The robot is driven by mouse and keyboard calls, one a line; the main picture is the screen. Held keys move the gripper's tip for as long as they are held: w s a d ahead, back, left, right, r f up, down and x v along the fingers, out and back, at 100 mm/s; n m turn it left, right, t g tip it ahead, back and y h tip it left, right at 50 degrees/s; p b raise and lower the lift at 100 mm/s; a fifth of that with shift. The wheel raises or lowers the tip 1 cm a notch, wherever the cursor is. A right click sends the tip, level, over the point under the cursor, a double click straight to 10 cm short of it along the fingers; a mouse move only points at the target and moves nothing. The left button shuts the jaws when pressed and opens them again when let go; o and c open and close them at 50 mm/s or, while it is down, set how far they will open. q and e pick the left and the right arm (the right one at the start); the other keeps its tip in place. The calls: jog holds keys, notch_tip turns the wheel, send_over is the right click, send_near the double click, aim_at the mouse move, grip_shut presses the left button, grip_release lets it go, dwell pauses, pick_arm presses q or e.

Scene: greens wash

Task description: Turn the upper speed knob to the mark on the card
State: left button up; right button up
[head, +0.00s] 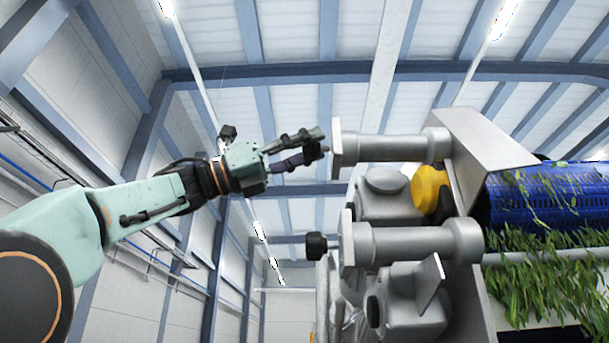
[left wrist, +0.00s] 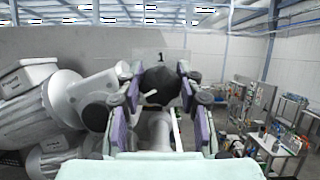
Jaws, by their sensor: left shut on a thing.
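The upper speed knob (left wrist: 160,85) is black with a white pointer line, and it sits between the purple pads of my left gripper (left wrist: 158,105) in the left wrist view. The pointer slants toward the upper right. The card (left wrist: 145,57) stands just behind the knob as a pale see-through plate with a dark mark near its middle. The lower black knob (head: 316,246) sticks out free below. My right gripper is not in view.
A grey motor (head: 385,183) with a yellow part (head: 428,190) sits between the two housings. A blue perforated drum (head: 550,195) with leafy greens (head: 545,265) lies at right. In the left wrist view, grey motors crowd the left, and workbenches (left wrist: 275,145) stand farther off at right.

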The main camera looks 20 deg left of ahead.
pick_arm(q)
jog(key=o, duration=0.8)
jog(key=shift+w+d+f, duration=0.15)
jog(key=shift+d+f, duration=0.05)
jog(key=shift+f, duration=0.05)
jog(key=shift+c, duration=0.2)
jog(key=o, duration=0.4)
jog(key=shift+d+r, duration=0.1)
jog(key=shift+d, duration=0.15)
jog(key=shift+a, duration=0.45)
jog(key=v, duration=1.1)
jog(key=shift+a, duration=0.1)
jog(key=shift+s+a, duration=0.2)
jog(key=shift+a, duration=0.05)
